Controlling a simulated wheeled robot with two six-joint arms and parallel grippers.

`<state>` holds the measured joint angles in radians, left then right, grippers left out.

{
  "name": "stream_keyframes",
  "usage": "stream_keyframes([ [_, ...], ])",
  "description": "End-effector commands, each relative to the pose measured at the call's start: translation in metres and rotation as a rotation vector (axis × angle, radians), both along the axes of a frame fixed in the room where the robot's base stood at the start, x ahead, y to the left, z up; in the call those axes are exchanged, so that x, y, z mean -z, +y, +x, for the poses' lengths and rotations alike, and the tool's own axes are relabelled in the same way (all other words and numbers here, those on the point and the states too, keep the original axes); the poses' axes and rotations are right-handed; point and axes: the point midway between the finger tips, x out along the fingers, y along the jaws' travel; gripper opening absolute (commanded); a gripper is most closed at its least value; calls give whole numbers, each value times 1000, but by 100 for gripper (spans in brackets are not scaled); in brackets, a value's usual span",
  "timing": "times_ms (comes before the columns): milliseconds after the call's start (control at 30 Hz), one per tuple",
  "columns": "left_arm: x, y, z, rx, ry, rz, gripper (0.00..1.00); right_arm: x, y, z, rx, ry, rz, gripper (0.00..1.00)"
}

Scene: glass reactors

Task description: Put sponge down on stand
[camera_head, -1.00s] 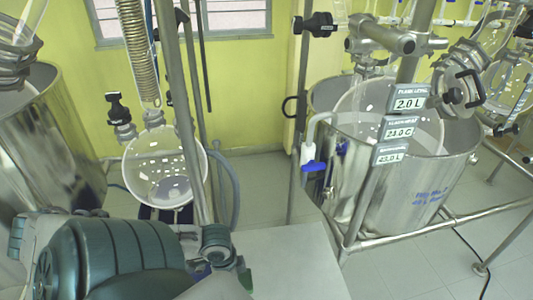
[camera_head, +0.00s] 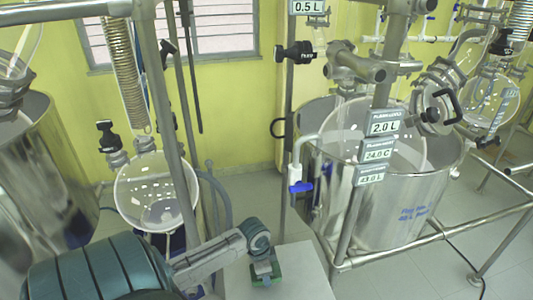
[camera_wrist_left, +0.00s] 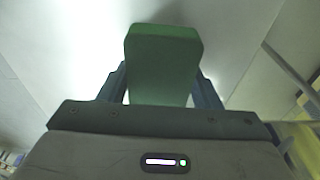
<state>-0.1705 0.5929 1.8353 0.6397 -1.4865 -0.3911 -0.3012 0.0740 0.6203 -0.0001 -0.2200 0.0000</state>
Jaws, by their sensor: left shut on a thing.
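My left gripper (camera_head: 264,272) reaches in from the lower left of the head view, with its fingers pointing down over the grey-white stand (camera_head: 310,272). It is shut on a green sponge (camera_head: 267,282). In the left wrist view the sponge (camera_wrist_left: 162,62) is a green block between the two dark fingers of the left gripper (camera_wrist_left: 163,85), with a pale flat surface behind it. I cannot tell whether the sponge touches the stand top. My right gripper is not in view.
A metal post (camera_head: 178,130) and a round glass flask (camera_head: 157,192) stand left of the stand. A steel vessel (camera_head: 385,205) in a pipe frame with a blue-handled valve (camera_head: 300,187) stands to the right. The visible stand top is otherwise bare.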

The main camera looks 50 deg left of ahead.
Motion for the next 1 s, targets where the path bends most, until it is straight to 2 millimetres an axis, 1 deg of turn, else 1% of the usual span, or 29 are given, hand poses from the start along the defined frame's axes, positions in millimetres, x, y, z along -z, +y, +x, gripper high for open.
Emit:
stream_keyframes([
  [100,2,0,10,-3,2,-3,25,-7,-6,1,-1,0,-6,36],
  [200,19,0,7,-3,6,-4,25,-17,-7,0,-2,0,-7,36],
  [333,33,0,8,-1,2,-1,25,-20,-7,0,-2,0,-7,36],
  [700,39,1,8,-1,1,-1,25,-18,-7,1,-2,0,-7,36],
  [733,39,1,8,0,1,-1,62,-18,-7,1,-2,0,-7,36],
  [800,39,1,8,0,1,-1,75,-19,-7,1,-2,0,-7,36],
  [833,38,1,8,0,1,-1,79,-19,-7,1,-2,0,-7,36],
  [1000,38,1,8,0,1,-1,79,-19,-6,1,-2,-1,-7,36],
])
